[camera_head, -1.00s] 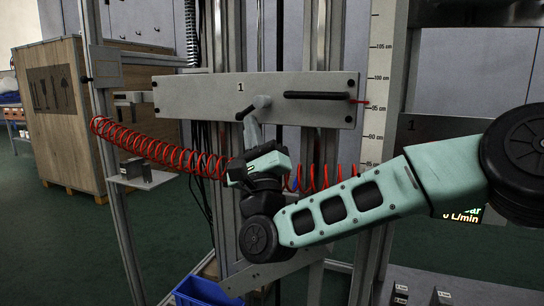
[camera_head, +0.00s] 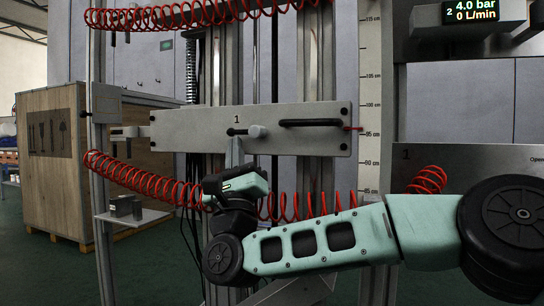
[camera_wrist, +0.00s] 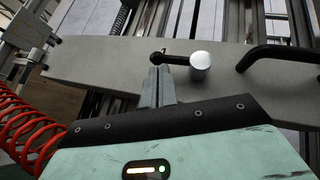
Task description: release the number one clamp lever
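The number one clamp lever (camera_head: 243,131) sits on the pale plate (camera_head: 185,132) marked 1. Its grey hub (camera_head: 257,132) is at the right and its black arm points left, about level, ending in a dark knob. The lever also shows in the wrist view (camera_wrist: 174,58). My gripper (camera_head: 235,145) is just below the lever's knob end. In the wrist view, its two grey fingers (camera_wrist: 157,70) lie side by side with only a thin line between them. Their tips meet the lower edge of the lever arm; whether they press on it I cannot tell.
A black bar handle (camera_head: 312,123) is fixed to the plate right of the lever. Red coiled hoses (camera_head: 150,182) run below and above the plate. A height scale (camera_head: 371,120) stands at the right. A wooden crate (camera_head: 55,160) stands back left.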

